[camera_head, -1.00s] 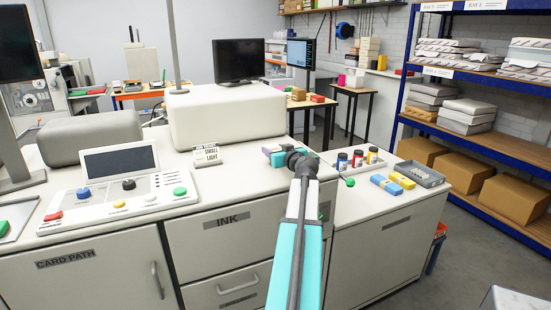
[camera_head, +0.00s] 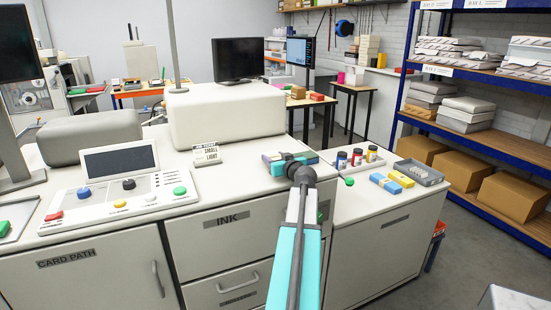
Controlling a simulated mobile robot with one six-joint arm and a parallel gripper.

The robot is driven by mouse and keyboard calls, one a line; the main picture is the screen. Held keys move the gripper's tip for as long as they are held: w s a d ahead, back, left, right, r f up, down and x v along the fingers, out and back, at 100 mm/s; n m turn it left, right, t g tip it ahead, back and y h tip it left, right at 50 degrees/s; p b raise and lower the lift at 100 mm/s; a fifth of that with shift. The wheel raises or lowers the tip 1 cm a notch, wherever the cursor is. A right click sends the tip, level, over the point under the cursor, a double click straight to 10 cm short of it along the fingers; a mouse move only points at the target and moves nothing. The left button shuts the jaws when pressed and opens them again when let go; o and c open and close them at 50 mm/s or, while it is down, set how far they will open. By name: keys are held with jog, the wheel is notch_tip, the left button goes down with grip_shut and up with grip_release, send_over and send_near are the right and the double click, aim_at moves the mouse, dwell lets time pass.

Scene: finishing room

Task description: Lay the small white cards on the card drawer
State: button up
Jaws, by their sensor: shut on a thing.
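My gripper (camera_head: 275,162) is at the end of my teal and white arm, over the right part of the white machine top, right of the job ticket sign. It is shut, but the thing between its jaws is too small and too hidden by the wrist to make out. I cannot pick out small white cards anywhere in this view. I cannot identify a card drawer either. A cabinet door marked CARD PATH (camera_head: 70,262) is at the lower left, and a drawer front marked INK (camera_head: 226,220) is in the middle.
A control console (camera_head: 125,185) stands left and a big white housing (camera_head: 228,115) stands behind the counter. Several small bottles (camera_head: 357,157), a blue block (camera_head: 384,183), a yellow block (camera_head: 402,179) and a grey tray (camera_head: 425,174) are on the right counter. Shelving (camera_head: 485,75) stands far right.

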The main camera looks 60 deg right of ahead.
jog(key=o, duration=1.1)
jog(key=shift+r+p, duration=0.2)
jog(key=shift+p, duration=0.15)
jog(key=shift+s+a+f, duration=0.1)
jog(key=shift+s+a, duration=0.15)
jog(key=shift+s, duration=0.05)
jog(key=b+v, duration=0.3)
jog(key=v, duration=0.8)
jog(key=shift+s, duration=0.1)
